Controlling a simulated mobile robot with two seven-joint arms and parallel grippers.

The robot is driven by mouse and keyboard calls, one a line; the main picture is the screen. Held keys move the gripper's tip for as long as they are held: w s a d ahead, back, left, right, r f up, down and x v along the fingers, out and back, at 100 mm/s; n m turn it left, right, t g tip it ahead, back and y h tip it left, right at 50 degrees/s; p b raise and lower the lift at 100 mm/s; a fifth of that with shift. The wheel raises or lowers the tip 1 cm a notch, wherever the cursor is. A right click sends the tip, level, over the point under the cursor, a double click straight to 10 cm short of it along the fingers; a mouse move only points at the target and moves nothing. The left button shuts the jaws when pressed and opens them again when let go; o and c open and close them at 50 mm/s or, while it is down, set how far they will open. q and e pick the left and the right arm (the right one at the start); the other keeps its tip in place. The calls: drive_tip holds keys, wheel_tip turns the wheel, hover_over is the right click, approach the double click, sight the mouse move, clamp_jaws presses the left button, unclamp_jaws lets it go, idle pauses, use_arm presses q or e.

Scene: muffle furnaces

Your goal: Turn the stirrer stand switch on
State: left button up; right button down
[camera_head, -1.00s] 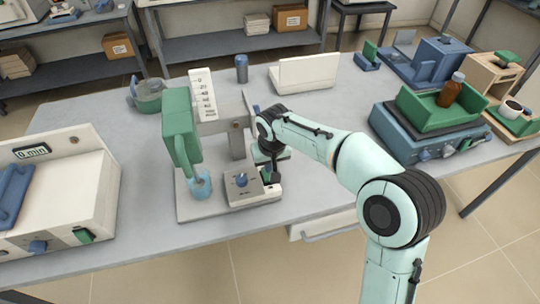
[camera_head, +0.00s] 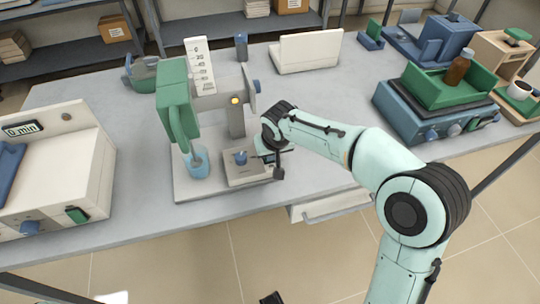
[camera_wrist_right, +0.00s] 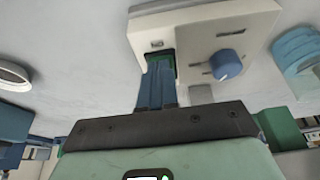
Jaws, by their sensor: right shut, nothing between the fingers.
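The stirrer stand (camera_head: 190,187) has a pale base, a grey post and a green motor head (camera_head: 176,101) over a blue beaker (camera_head: 197,165). A small lamp (camera_head: 235,100) on its post glows orange. Its control box (camera_head: 240,173) has a blue knob (camera_head: 241,158), also seen in the right wrist view (camera_wrist_right: 226,64). My right gripper (camera_head: 278,172) is at the box's right end, with its blue fingers (camera_wrist_right: 160,72) together and empty. In the wrist view the fingertips overlap the green switch (camera_wrist_right: 151,60) and hide most of it; contact cannot be told.
A white box with a timer display (camera_head: 48,165) stands at the left. A blue device with a green tray (camera_head: 440,88) and brown bottle (camera_head: 457,70) stands at the right. A white open-lidded case (camera_head: 305,50) is behind. The tabletop between has free room.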

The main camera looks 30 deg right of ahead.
drive_tip(key=shift+s+p, duration=0.15)
drive_tip(key=shift+p, duration=0.15)
drive_tip(key=shift+w, duration=0.25)
drive_tip(key=shift+w+d+r+p, duration=0.1)
drive_tip(key=shift+w+r+p, duration=0.2)
drive_tip(key=shift+p, duration=0.25)
drive_tip(key=shift+w+d, duration=0.1)
drive_tip(key=shift+w, duration=0.25)
